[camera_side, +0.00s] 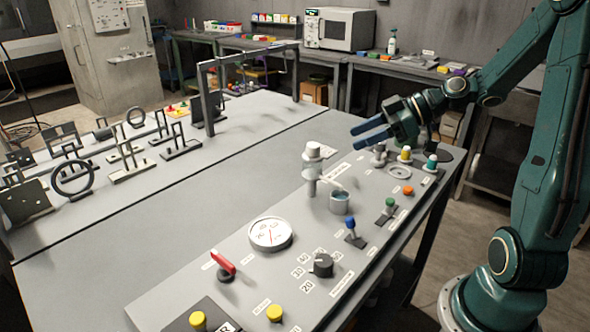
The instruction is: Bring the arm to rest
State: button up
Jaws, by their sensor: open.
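My gripper (368,131) is at the upper right of the side view, above the far end of the control panel (215,290). Its two blue fingers point left, stand apart and hold nothing. My green arm reaches to it from the right. Below and right of the fingers are a white-topped fitting, a yellow-topped knob (405,154) and a teal-topped knob (432,161). Whether the gripper touches the fitting beside it, I cannot tell.
A white-capped upright fitting (312,165) stands mid-panel near a small cup (341,203). A gauge (270,234), a red lever (223,262) and a black dial (322,265) are nearer. Metal frames and rings (72,178) stand at left. The table middle is clear.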

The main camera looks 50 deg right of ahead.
jog(key=s+a+m+g+h, duration=0.2)
jog(key=s+a+g+h, duration=0.3)
jog(key=a, duration=0.4)
jog(key=s+a+r+m+h, duration=0.1)
jog(key=s+m, duration=0.4)
jog(key=s, duration=0.6)
jog(key=shift+s+a+r+t+h, duration=0.25)
jog(key=shift+r+t+h, duration=0.2)
jog(key=shift+r, duration=0.7)
